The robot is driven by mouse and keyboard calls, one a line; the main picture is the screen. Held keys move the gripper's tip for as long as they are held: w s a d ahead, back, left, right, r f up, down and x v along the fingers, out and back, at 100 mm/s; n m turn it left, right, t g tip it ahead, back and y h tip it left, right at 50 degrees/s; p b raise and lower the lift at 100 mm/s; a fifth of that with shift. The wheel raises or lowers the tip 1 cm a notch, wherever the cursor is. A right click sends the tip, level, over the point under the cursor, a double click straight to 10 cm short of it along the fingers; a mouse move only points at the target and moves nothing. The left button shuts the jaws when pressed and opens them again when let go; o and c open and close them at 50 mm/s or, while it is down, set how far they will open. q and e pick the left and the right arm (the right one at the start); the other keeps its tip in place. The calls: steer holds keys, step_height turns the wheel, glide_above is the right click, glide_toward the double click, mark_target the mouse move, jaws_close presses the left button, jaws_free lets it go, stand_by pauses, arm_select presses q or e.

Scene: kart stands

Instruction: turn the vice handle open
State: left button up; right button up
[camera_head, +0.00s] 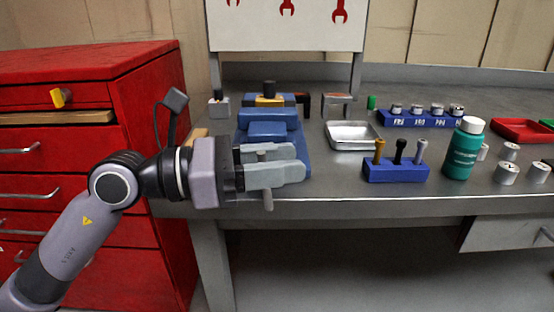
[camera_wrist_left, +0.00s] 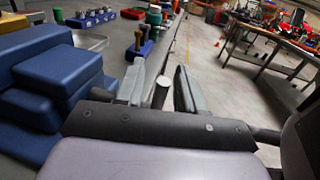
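The blue vice (camera_head: 270,130) stands at the bench's front edge in the head view, and its blue blocks (camera_wrist_left: 60,72) fill the left of the left wrist view. The vice handle (camera_head: 268,201) is a grey rod, upright in the head view, in front of the vice. My left gripper (camera_head: 288,162) reaches in from the left, its two grey fingers on either side of the handle. In the left wrist view the handle (camera_wrist_left: 160,92) stands between the spread fingers, with a gap clearly visible on its right. The fingers hide part of the handle. My right gripper is not in view.
A metal tray (camera_head: 352,136), a blue holder (camera_head: 396,170) with upright tools and a green bottle (camera_head: 464,150) stand to the right on the bench (camera_head: 340,185). A red drawer cabinet (camera_head: 155,110) stands left. Open floor lies before the bench.

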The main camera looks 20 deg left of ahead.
arm_select(q)
jaws_close()
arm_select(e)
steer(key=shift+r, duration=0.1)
